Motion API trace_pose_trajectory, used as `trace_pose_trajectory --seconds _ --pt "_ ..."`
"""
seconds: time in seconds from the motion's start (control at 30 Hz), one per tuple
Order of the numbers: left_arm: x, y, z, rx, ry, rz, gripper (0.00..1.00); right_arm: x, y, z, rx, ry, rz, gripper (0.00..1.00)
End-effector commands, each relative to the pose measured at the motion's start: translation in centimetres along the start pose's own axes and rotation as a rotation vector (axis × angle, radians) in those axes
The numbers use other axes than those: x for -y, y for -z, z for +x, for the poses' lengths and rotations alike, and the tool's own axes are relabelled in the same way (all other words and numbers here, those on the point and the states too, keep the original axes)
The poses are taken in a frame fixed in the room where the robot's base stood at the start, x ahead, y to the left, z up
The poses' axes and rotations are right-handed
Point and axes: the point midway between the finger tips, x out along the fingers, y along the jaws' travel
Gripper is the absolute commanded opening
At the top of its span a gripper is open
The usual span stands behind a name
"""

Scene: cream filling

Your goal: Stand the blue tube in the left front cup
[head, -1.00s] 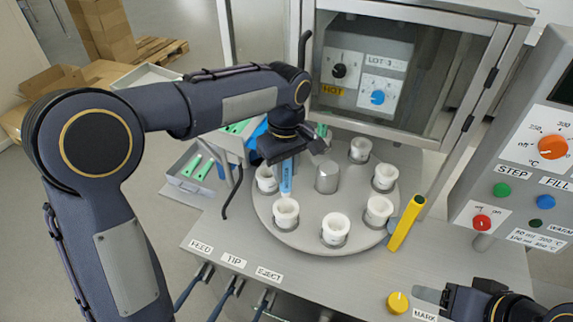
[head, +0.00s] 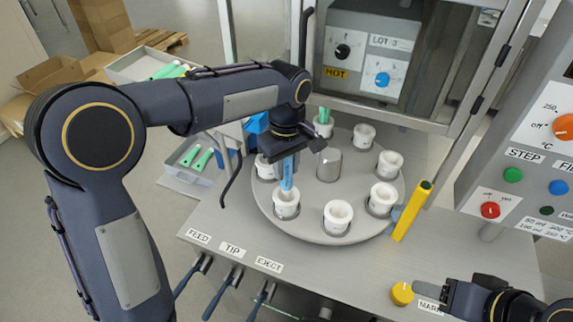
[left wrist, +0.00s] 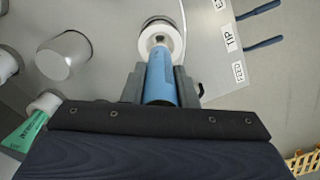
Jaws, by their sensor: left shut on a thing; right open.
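The blue tube (head: 287,174) is held upright in my left gripper (head: 287,158), which is shut on it. The tube's lower end is at the mouth of the left front cup (head: 286,207), a white cup on the round turntable (head: 310,226). In the left wrist view the tube (left wrist: 161,72) runs between the fingers, and its far end overlaps the opening of the white cup (left wrist: 159,38). I cannot tell how far it is inside. My right gripper (head: 436,297) is open and empty by the panel's front edge, partly in view.
Several other white cups ring a metal centre post (head: 328,164). A green tube (head: 324,115) stands in the back cup. A yellow marker (head: 412,210) leans at the turntable's right. A tray with green tubes (head: 190,163) is at left. The HOT cabinet (head: 365,55) stands behind.

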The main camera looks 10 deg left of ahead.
Motion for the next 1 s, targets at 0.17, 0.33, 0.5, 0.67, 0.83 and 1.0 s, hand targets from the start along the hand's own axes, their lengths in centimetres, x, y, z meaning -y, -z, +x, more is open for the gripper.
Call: trace_pose_trajectory --seconds 0.17,0.33,0.5,0.67,0.83,1.0 --pt "0.0 0.0 0.0 0.0 0.0 0.0 0.05 0.1 0.1 -0.1 0.0 0.0 0.0 0.57" --pt "0.0 0.0 0.0 0.0 0.0 0.0 0.05 0.1 0.1 -0.1 0.0 0.0 0.0 0.57" --pt "0.0 0.0 0.3 0.0 0.001 0.0 0.05 0.0 0.0 0.1 0.0 0.0 0.0 0.57" --pt "0.0 0.0 0.9 0.0 0.001 0.0 0.05 -0.2 -0.2 0.4 0.0 0.0 0.0 0.57" --pt "0.0 0.0 1.5 0.0 0.001 0.0 0.05 -0.3 -0.4 0.7 0.0 0.0 0.0 0.57" --pt "0.0 0.0 2.1 0.0 0.001 0.0 0.05 -0.5 -0.5 1.1 0.0 0.0 0.0 0.57"
